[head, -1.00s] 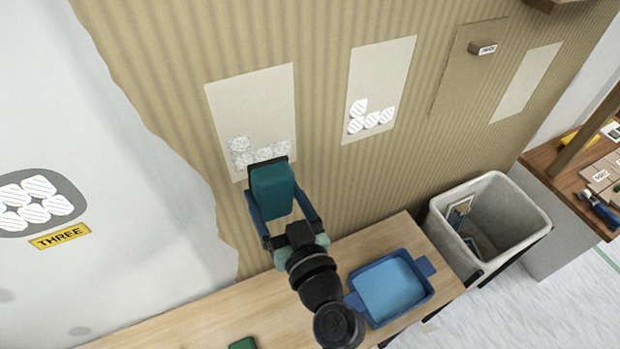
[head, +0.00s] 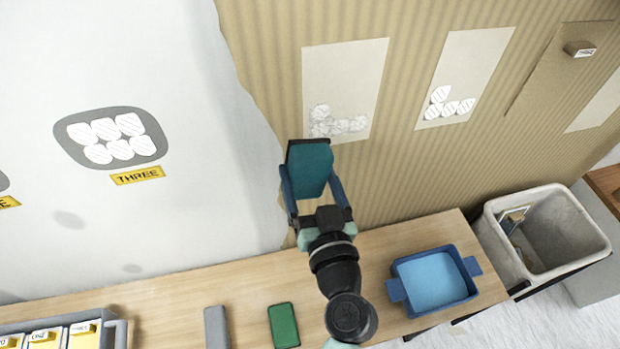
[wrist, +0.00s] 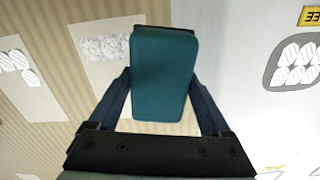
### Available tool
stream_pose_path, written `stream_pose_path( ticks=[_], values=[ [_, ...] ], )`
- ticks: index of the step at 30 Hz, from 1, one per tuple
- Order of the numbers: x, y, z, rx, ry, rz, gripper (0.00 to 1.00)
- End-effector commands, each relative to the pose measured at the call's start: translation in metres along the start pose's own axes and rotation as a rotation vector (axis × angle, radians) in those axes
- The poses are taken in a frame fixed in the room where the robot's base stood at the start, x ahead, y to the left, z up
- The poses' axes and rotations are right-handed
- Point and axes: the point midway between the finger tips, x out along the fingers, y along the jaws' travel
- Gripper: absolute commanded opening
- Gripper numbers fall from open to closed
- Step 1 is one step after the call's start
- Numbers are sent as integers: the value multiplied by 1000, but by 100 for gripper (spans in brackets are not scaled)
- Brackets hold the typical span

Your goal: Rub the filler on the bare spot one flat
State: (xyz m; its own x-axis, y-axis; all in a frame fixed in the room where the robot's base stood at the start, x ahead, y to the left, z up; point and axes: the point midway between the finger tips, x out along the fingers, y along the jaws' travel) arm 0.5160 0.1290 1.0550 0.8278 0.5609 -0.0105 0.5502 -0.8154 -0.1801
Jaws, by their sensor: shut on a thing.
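My gripper (head: 312,190) is shut on a teal block (head: 307,166), which also fills the middle of the wrist view (wrist: 163,75). The leftmost pale bare panel (head: 345,85) on the striped wallpaper has speckled whitish filler (head: 338,122) along its lower part. In the head view the block is just below and left of that filler. In the wrist view the filler (wrist: 108,48) shows left of the block, partly hidden behind it. I cannot tell whether the block touches the wall. No number shows on this panel.
A second panel (head: 468,75) holds several hatched white pieces. A grey patch with hatched pieces is on the bare wall above a THREE sign (head: 138,175). The bench (head: 170,295) carries a blue tub (head: 398,292), a green block (head: 284,325) and a grey block (head: 216,327). A bin (head: 497,235) stands right.

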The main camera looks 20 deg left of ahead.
Motion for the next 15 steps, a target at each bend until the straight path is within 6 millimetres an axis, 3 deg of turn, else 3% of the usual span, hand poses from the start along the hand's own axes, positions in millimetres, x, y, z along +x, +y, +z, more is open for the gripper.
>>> stream_pose_path(
  ticks=[9,15],
  values=[
    [40,-1,-2,-3,4,-3,24],
    [54,0,-2,-1,3,-1,24]
  ],
)
